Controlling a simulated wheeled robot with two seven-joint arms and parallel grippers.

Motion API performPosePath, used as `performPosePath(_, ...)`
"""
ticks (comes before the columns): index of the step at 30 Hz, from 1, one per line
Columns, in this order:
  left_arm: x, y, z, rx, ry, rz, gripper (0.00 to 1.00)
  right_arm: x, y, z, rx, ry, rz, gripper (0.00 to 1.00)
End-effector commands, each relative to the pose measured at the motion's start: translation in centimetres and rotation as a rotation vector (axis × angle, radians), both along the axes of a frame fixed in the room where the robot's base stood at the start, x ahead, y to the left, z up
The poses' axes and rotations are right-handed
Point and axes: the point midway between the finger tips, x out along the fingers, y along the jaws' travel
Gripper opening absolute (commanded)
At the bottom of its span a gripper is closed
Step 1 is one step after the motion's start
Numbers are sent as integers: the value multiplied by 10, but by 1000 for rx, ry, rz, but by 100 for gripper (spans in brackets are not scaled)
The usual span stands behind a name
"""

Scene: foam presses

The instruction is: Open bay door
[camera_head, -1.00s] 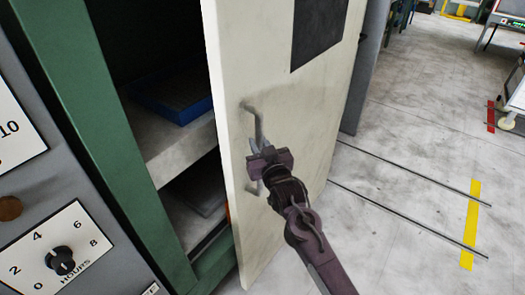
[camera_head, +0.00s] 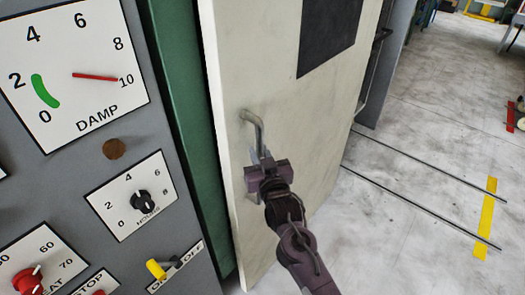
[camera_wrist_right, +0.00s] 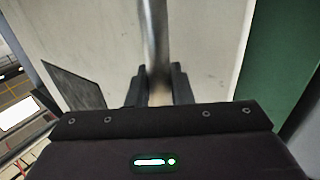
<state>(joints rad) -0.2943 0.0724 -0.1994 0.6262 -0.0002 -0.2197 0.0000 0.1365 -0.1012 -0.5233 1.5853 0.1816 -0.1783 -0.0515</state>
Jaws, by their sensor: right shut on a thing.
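The bay door (camera_head: 310,115) is a pale, scuffed panel with a dark rectangular window (camera_head: 327,36). Its near edge stands beside the green frame (camera_head: 170,90), and it hides the bay's inside. How wide it stands open is hard to tell. A grey bar handle (camera_head: 252,124) is fixed near that edge. My right gripper (camera_head: 266,166) is shut on the handle and hides its lower part. In the wrist view the handle (camera_wrist_right: 155,40) runs between the two dark fingers (camera_wrist_right: 158,88). My left gripper is out of view.
A grey control panel (camera_head: 75,165) with a DAMP gauge (camera_head: 75,75), an hours knob (camera_head: 143,201) and a yellow switch (camera_head: 157,269) stands left of the door. Two floor rails (camera_head: 425,190) and yellow tape (camera_head: 486,218) lie right. The floor there is open.

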Motion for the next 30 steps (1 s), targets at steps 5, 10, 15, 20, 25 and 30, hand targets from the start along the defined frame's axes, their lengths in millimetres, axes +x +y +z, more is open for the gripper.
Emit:
performPosePath(5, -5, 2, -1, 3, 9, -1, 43, 0, 1, 2, 3, -4, 3, 0)
performPosePath(10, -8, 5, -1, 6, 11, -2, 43, 0, 1, 2, 3, -4, 2, 26)
performPosePath(15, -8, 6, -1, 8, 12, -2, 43, 0, 1, 1, 2, -3, 1, 39)
performPosePath(20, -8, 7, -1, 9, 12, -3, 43, 0, 0, 1, 1, -2, 1, 39)
performPosePath(25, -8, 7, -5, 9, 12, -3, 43, -8, -3, -2, 0, -1, 1, 39)
performPosePath(30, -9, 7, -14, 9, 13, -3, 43, -32, -12, -3, 0, -1, 1, 39)
